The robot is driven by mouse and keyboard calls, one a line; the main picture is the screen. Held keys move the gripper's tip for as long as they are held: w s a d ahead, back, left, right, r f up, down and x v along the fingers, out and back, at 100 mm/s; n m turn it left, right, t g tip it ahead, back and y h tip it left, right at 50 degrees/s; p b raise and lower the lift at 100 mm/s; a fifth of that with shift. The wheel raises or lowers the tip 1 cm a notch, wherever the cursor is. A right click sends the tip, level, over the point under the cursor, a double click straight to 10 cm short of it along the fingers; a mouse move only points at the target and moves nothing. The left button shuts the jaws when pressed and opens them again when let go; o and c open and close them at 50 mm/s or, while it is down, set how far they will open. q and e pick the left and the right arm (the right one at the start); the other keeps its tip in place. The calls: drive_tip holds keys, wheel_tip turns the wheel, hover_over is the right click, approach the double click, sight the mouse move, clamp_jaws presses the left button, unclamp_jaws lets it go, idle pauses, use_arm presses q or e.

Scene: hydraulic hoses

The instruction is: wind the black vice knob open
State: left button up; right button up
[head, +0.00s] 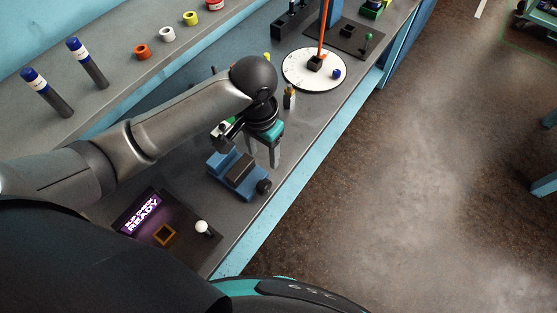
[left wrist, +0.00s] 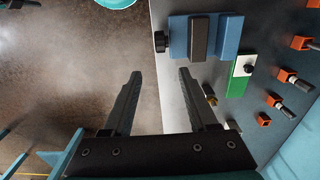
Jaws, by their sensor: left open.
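The blue vice (head: 236,172) sits on the grey bench near its front edge, with a dark block (head: 239,167) between its blue jaws. Its black knob (head: 264,186) is on the side toward the bench edge. In the left wrist view the vice (left wrist: 228,38) is at the upper right and the black knob (left wrist: 161,41) is on its left side. My left gripper (head: 263,156) is open and empty, above and beside the vice. In the left wrist view its fingers (left wrist: 158,95) point toward the bench edge, apart from the knob. My right gripper is not seen.
A sign reading READY (head: 142,214) and a white-topped lever (head: 202,227) are on a dark panel at the near end. A white round plate (head: 299,76) with a blue item is farther along. Several orange fittings (left wrist: 273,101) lie beyond the vice.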

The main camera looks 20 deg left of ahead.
sight(264, 183)
use_arm(q)
drive_tip(key=f, duration=0.5)
drive_tip(key=f+b, duration=0.1)
drive_tip(key=f, duration=0.9)
drive_tip(key=shift+s+a+b, duration=0.15)
drive_tip(key=shift+s+b, duration=0.15)
drive_tip(key=shift+b, duration=0.1)
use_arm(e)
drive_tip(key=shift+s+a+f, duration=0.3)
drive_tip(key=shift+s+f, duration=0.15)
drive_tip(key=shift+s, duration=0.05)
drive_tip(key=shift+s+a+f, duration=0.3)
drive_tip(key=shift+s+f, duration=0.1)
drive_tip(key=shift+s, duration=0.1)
use_arm(q)
clamp_jaws()
